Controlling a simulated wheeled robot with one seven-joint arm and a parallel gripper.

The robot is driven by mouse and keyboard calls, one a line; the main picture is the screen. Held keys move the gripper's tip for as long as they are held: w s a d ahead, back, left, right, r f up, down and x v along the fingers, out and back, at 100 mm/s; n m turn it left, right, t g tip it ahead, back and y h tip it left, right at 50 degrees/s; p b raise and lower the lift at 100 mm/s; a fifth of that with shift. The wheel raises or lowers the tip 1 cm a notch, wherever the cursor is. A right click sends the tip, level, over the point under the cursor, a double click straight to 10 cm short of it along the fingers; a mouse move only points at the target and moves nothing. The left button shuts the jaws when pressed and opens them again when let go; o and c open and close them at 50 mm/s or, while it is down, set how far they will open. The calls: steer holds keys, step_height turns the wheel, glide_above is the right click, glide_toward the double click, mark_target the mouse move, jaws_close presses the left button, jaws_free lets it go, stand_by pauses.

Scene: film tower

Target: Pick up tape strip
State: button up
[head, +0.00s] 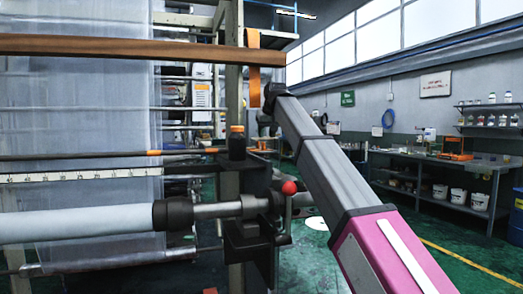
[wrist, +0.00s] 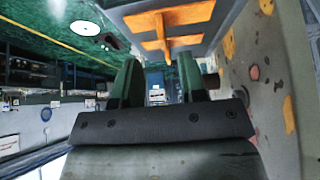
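An orange strip (head: 254,82), which looks like the tape strip, hangs upright beside the grey post, crossing the end of the brown horizontal bar. In the head view the end of my arm is just right of its lower part; I cannot tell whether they touch. In the wrist view, orange strips (wrist: 185,15) lie across a grey face beyond my fingertips; I cannot tell which is the hanging one. My gripper (wrist: 160,74) has its two dark green fingers apart, with nothing seen between them.
A brown bar (head: 130,47) and clear film (head: 90,110) fill the left. A workbench (head: 440,163) stands at right; green floor is open between.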

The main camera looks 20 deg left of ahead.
steer(key=x, duration=0.4)
steer(key=shift+a+f, duration=0.3)
jaws_close()
